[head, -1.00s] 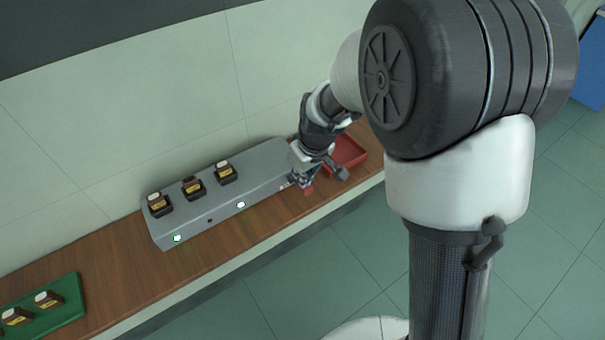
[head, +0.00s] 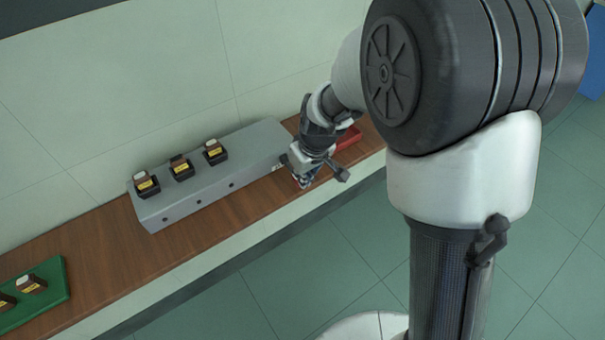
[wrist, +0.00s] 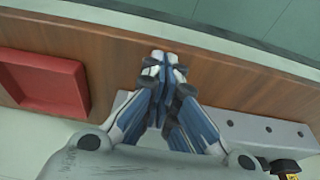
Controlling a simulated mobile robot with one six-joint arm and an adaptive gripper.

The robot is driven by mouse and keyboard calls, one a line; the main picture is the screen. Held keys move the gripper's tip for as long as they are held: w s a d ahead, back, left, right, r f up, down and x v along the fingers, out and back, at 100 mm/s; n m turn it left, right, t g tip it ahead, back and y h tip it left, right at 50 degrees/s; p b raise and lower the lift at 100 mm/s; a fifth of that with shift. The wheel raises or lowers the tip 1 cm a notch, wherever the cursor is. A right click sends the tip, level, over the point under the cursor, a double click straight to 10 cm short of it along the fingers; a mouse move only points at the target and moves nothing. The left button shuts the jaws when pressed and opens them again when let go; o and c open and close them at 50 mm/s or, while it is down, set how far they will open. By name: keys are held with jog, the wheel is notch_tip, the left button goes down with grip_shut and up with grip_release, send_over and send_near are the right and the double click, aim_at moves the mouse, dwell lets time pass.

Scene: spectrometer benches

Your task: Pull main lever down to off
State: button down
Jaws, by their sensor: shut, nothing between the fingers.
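The grey spectrometer bench unit (head: 215,192) lies along the wooden counter, and its front indicator spots are dark. My gripper (head: 303,183) is at the unit's right end, low over the counter. In the wrist view my gripper's fingers (wrist: 164,62) are together and empty, over the wood. The grey unit (wrist: 240,125) shows there to the right of the fingers. I cannot make out the main lever in either current view; it may be hidden behind my gripper.
A red tray (head: 350,138) lies just beyond my gripper, and also shows in the wrist view (wrist: 82,70). Several brown bottles (head: 181,168) stand in holders on the unit. A green tray (head: 55,282) with bottles is at far left. The counter between is clear.

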jog(key=shift+w+r, duration=0.15)
jog(key=shift+w+a+r+p, duration=0.3)
jog(key=shift+w+a+p, duration=0.1)
jog(key=shift+w+p, duration=0.1)
jog(key=shift+r+p, duration=0.35)
jog(key=shift+r, duration=0.05)
jog(key=p+v, duration=0.2)
jog(key=v, duration=0.1)
jog(key=s+d+r+p, duration=0.1)
jog(key=s+d+r, duration=0.4)
jog(key=s, duration=0.2)
jog(key=shift+s+p, duration=0.3)
jog(key=shift+p, duration=0.05)
